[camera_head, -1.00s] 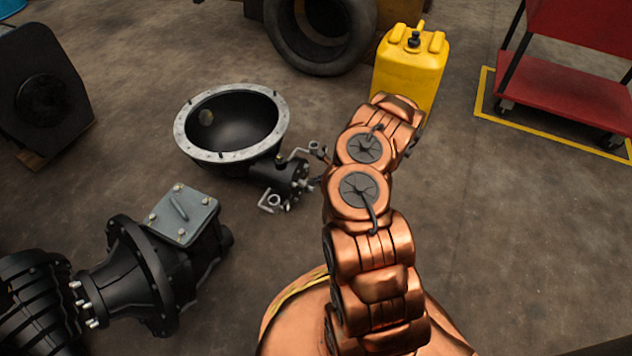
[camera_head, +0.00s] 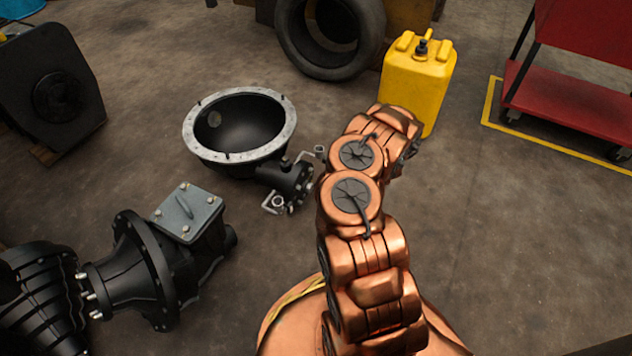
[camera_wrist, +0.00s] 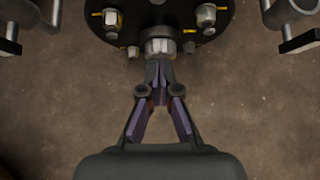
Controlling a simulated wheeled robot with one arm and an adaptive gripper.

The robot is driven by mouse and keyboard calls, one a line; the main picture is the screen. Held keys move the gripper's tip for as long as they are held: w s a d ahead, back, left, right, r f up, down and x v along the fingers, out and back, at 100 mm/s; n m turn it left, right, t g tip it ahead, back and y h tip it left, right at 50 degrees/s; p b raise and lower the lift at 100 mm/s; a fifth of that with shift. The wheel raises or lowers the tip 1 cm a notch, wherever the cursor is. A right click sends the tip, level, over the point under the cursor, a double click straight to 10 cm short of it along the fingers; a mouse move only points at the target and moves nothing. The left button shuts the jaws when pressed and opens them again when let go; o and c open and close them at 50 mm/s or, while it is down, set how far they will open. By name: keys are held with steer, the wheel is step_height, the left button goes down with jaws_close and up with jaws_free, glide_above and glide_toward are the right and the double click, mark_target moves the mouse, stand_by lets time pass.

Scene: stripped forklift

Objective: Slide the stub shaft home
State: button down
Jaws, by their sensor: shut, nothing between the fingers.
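The stub shaft appears to be the short silver piece (camera_wrist: 160,46) at the bottom edge of a round black flange (camera_wrist: 185,14) in the wrist view. It points toward my gripper (camera_wrist: 160,82). The fingers are shut and empty, their tips in line with the silver end and right at it; I cannot tell whether they touch. How far the shaft sits in its bore is not clear. In the head view the black housing (camera_head: 284,181) with this flange lies beside the bell-shaped casing (camera_head: 250,130). There my gripper is hidden behind my arm.
Bolts and nuts (camera_wrist: 111,18) ring the flange, and silver brackets (camera_wrist: 291,12) stand at both sides. A yellow canister (camera_head: 416,82) stands behind my arm. A black gearbox (camera_head: 165,255) lies at left. A red cart (camera_head: 570,98) stands at right; floor between is clear.

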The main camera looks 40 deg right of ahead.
steer(key=p+v, duration=0.3)
steer(key=v, duration=0.7)
steer(key=shift+p, duration=0.4)
steer(key=shift+a, duration=0.1)
